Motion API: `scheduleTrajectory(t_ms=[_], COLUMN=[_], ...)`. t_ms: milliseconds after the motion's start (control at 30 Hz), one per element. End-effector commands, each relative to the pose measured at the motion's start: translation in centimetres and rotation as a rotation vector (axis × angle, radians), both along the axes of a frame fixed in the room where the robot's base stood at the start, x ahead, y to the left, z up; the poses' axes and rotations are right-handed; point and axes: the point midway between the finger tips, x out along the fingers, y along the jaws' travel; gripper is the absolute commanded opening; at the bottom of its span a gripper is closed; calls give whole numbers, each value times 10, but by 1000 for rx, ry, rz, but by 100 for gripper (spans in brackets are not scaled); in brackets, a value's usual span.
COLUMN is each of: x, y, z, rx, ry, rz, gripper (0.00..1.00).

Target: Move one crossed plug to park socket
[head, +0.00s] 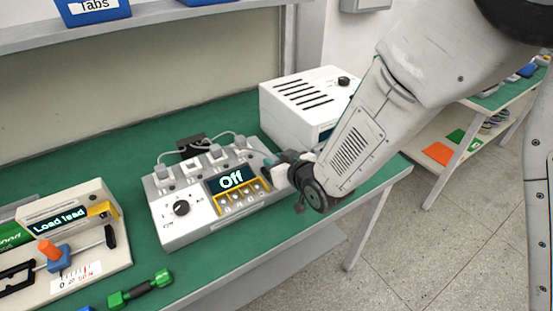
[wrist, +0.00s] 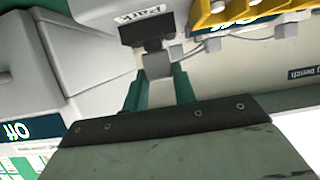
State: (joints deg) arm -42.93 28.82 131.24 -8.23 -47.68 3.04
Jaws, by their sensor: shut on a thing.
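A grey control box (head: 208,200) on the green bench has a lit display (head: 230,179) reading "Off", a black knob (head: 181,208) and several pale plugs (head: 215,152) with grey cables along its back. My gripper (wrist: 158,88) has teal fingers and is shut on a small grey plug (wrist: 157,65). In the head view it reaches the box's right end, where my wrist hides the plug. In the wrist view the held plug meets a black block (wrist: 146,32) below a white label that seems to read "PARK". I cannot tell whether it is seated.
Other grey plugs and cables (wrist: 213,45) hang near yellow parts (wrist: 240,10) in the wrist view. A white vented box (head: 305,100) stands close behind my wrist. A "Load lead" fixture (head: 70,225) and green-ended tool (head: 140,290) lie at left.

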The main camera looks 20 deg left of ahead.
Motion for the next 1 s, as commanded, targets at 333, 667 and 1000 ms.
scheduleTrajectory(t_ms=[333, 667, 1000], x=[0, 0, 0], y=[0, 0, 0], z=[-7, -8, -8], rx=[1, 1, 1], ry=[-1, -1, -1], rz=[0, 0, 0], gripper=[4, 4, 52])
